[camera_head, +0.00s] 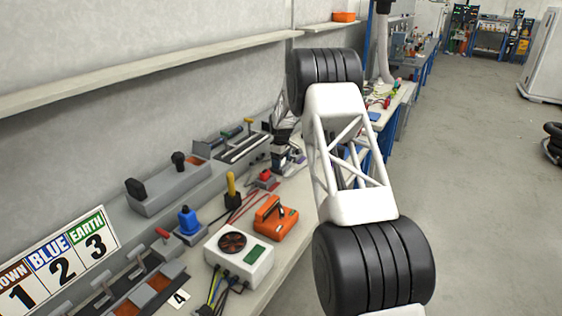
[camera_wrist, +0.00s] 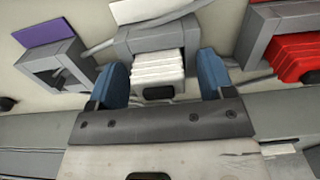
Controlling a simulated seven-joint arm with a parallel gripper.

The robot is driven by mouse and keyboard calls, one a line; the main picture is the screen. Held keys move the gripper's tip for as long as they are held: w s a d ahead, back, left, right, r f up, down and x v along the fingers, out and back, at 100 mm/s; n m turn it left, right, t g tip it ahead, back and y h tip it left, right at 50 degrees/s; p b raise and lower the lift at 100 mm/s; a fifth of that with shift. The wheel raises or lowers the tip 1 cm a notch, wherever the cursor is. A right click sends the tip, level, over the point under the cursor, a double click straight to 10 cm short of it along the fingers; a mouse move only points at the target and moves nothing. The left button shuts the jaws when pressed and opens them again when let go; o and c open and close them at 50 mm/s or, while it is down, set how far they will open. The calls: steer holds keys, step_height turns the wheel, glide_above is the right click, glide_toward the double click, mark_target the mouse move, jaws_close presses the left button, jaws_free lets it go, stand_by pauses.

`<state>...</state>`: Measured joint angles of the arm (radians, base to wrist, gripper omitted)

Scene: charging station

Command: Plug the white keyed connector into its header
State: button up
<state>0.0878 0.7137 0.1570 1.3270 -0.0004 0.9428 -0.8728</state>
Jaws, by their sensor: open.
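In the wrist view, the white ribbed keyed connector (camera_wrist: 158,66) sits at the mouth of a grey housing (camera_wrist: 155,35) with a white label above it. Its ribbed body sticks out towards me; how deep it sits is hidden. My gripper (camera_wrist: 162,78) is open, with one blue finger on each side of the connector. Small gaps seem to show beside it, but contact is hard to judge. In the head view, my arm reaches over the bench, and the connector and fingertips cannot be made out.
In the wrist view, a grey housing with an open hollow (camera_wrist: 58,66) and purple label stands left. A red ribbed connector (camera_wrist: 300,58) in a grey housing stands right. Grey cables run between them. In the head view, an orange device (camera_head: 275,218) and a white box (camera_head: 240,256) occupy the bench.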

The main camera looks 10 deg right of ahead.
steer(key=shift+r, duration=3.9)
